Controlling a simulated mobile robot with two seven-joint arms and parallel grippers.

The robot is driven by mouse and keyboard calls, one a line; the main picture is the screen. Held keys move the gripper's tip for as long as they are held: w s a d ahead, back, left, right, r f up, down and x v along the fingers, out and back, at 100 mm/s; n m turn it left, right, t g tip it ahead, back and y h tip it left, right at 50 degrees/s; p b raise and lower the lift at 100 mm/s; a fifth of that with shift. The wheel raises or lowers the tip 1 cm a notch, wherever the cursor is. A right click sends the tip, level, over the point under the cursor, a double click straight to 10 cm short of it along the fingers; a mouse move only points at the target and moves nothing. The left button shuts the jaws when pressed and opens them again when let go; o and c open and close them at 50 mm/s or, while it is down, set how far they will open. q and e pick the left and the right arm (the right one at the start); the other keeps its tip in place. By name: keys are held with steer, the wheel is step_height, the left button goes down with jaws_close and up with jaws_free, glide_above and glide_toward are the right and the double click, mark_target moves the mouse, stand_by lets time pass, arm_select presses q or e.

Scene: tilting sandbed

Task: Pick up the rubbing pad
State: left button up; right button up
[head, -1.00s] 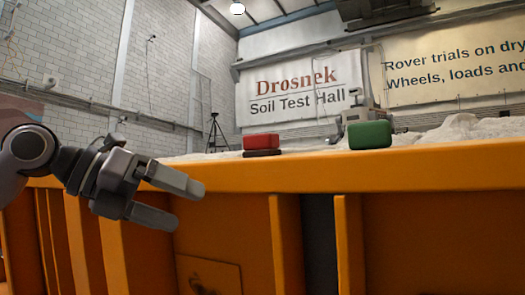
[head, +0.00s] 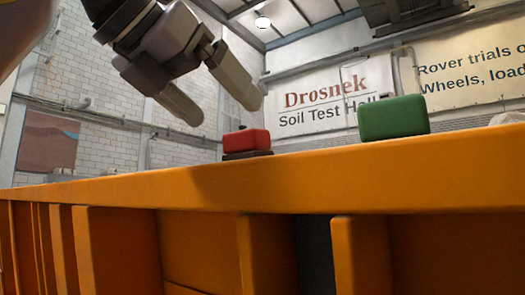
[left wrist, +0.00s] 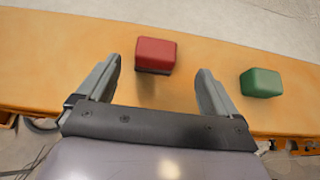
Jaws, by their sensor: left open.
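A red block with a dark layer under it (head: 247,142), which looks like the rubbing pad, rests on top of the orange ledge (head: 330,178). It also shows in the left wrist view (left wrist: 156,53), upright between the lines of the two fingers and beyond their tips. My left gripper (head: 229,108) is open and empty, above and to the left of the red block in the head view, not touching it. The left wrist view shows both fingers (left wrist: 158,72) spread wider than the block. My right gripper is not in view.
A green block (head: 394,117) sits on the same ledge to the right; it also shows in the left wrist view (left wrist: 261,83), just right of the right finger. Pale sand (left wrist: 270,20) lies beyond the ledge. The ledge between the blocks is clear.

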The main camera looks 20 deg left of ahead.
mark_target(236, 132)
arm_select(q)
steer(key=shift+x, duration=0.8)
steer(key=x, duration=0.1)
steer(key=p+x, duration=0.1)
steer(key=x, duration=0.3)
steer(key=shift+a+f+p, duration=0.35)
steer(key=shift+f, duration=0.05)
steer(key=shift+c, duration=0.3)
steer(key=c, duration=1.1)
steer(key=shift+r, duration=0.1)
step_height(236, 132, up, 8)
steer(key=shift+r+p, duration=0.1)
steer(key=shift+p, duration=0.6)
steer(key=shift+r, duration=0.85)
